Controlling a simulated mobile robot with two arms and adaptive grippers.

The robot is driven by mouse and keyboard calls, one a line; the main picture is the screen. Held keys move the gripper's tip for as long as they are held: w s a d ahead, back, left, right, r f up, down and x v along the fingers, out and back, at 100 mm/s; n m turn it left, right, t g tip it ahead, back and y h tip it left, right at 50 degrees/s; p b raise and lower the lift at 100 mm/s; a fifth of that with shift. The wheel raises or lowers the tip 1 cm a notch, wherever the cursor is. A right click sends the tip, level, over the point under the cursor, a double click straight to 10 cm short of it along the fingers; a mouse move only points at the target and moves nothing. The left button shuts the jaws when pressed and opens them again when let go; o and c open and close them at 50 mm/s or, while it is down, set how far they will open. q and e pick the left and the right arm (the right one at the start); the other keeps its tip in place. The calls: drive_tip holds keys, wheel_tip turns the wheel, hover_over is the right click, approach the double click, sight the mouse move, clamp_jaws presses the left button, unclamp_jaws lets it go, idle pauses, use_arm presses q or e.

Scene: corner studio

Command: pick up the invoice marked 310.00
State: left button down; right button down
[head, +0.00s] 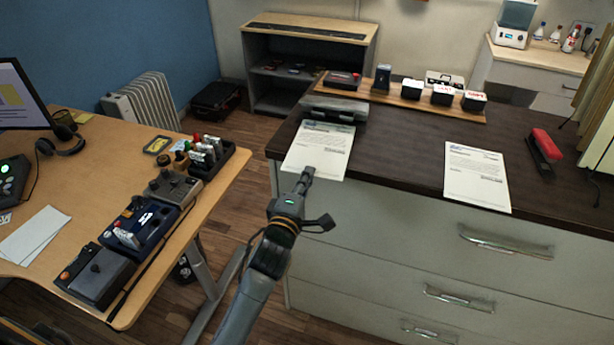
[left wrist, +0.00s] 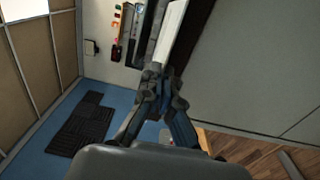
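Two white printed invoices lie on the dark cabinet top in the head view. The left invoice (head: 322,143) lies flat in front of a grey device, its near edge slightly past the cabinet's front edge. The right invoice (head: 477,176) lies farther right. Their printed amounts are too small to read. My left gripper (head: 307,174) is at the near edge of the left invoice. In the left wrist view its fingers (left wrist: 158,76) come together at the end of the white sheet (left wrist: 170,32) and look shut on it. My right gripper is not in view.
A grey device (head: 334,107) sits behind the left invoice. A red stapler (head: 544,147) lies right of the right invoice. A wooden board (head: 408,101) with several small items runs along the back. A desk (head: 140,148) with controllers stands left. Dark countertop is clear between the invoices.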

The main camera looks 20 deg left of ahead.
use_arm(q)
drive_tip(key=shift+w+f, duration=0.1)
drive_tip(key=shift+w, duration=0.15)
drive_tip(key=c, duration=1.4)
unclamp_jaws()
drive_tip(key=shift+w, duration=0.15)
drive_tip(key=shift+c, duration=0.2)
drive_tip(key=s, duration=1.2)
drive_tip(key=shift+s+a, duration=0.15)
drive_tip(key=shift+f, duration=0.15)
drive_tip(key=shift+c, duration=0.3)
